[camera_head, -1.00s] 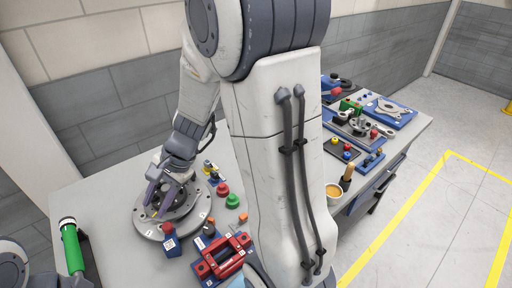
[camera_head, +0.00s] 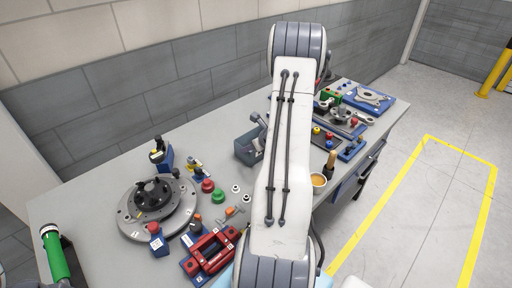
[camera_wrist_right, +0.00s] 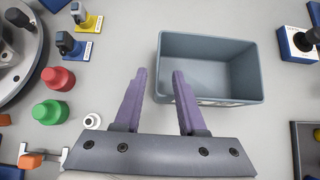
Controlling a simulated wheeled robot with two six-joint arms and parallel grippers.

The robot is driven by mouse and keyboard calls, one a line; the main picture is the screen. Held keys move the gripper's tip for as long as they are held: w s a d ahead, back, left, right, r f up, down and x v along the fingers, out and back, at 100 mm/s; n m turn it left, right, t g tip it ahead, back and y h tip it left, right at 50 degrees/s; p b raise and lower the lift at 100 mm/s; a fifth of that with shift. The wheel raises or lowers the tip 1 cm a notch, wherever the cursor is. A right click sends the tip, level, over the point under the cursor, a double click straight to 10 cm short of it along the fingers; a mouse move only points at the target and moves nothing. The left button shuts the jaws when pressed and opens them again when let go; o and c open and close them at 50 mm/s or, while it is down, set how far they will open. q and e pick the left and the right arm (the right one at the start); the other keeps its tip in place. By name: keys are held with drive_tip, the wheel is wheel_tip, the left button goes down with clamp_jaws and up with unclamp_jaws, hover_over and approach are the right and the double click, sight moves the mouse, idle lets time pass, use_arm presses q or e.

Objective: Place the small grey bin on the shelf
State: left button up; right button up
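The small grey bin (camera_head: 244,152) stands on the table, left of my right arm in the head view, and the arm hides part of it. In the right wrist view the empty bin (camera_wrist_right: 225,98) is upright. My right gripper (camera_wrist_right: 159,72) is open and empty, its two purple fingers apart. The left finger lies left of the bin in the picture, and the right finger overlaps its near left corner. I cannot tell whether they touch. The right gripper (camera_head: 258,120) is only partly seen at the bin in the head view. My left gripper is out of view. I cannot make out a shelf.
A round grey fixture (camera_head: 157,208) stands at the left, with red (camera_head: 207,186) and green (camera_head: 216,195) knobs beside it. A red clamp block (camera_head: 212,252) is in front. Blue trays with parts (camera_head: 368,99) lie at the right. The back left of the table is clear.

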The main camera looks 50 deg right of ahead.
sight(242, 160)
drive_tip(key=p+x, duration=0.2)
drive_tip(key=x, duration=0.2)
drive_tip(key=shift+w+a+f, duration=0.15)
drive_tip(key=shift+w+f, duration=0.05)
drive_tip(key=shift+w, duration=0.1)
drive_tip(key=shift+w+f, duration=0.3)
drive_tip(key=shift+f, duration=0.05)
clamp_jaws()
idle(1.0)
